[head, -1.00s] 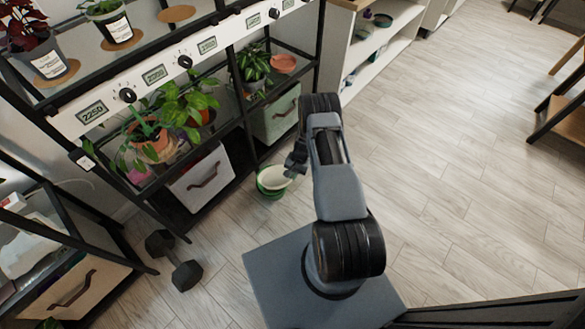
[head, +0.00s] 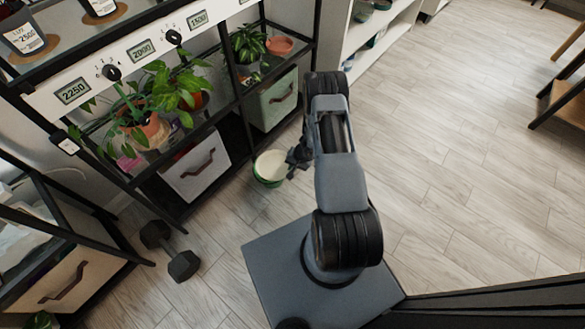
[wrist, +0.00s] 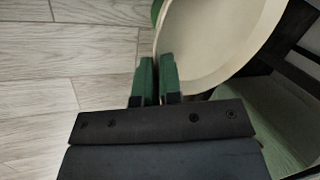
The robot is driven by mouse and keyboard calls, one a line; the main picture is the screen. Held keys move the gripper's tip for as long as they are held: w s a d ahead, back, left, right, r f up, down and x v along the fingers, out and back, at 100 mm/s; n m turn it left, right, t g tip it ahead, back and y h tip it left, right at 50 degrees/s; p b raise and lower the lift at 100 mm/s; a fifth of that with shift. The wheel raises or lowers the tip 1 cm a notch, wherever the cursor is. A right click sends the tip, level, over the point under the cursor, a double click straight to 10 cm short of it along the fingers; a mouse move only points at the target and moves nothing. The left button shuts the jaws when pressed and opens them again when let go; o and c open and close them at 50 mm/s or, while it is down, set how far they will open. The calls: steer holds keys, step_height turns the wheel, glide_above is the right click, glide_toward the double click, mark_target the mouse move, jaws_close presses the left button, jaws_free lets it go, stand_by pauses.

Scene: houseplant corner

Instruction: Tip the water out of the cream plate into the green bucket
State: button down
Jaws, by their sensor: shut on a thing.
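My gripper (wrist: 157,80), with green fingertips, is shut on the rim of the cream plate (wrist: 215,40) in the wrist view. The plate's smooth inner face fills the upper middle of that view; I cannot make out water in it. A sliver of the green bucket (wrist: 157,12) shows behind the plate's left edge. In the head view, the cream plate (head: 270,164) is over the bucket (head: 268,182) and hides most of it. My gripper (head: 296,160) is at the plate's right side. The plate's exact tilt and whether it touches the bucket cannot be told.
A black shelf rack with plants stands at left; its lower level holds a grey box (head: 197,172) and a pale green box (head: 272,102), close behind the bucket. A dumbbell (head: 170,250) lies on the floor at left.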

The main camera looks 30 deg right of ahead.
steer(key=shift+s+f+t+b, duration=0.15)
steer(key=shift+f+t+b, duration=0.3)
steer(key=shift+b, duration=1.95)
steer(key=shift+r+p, duration=0.95)
steer(key=shift+r, duration=0.6)
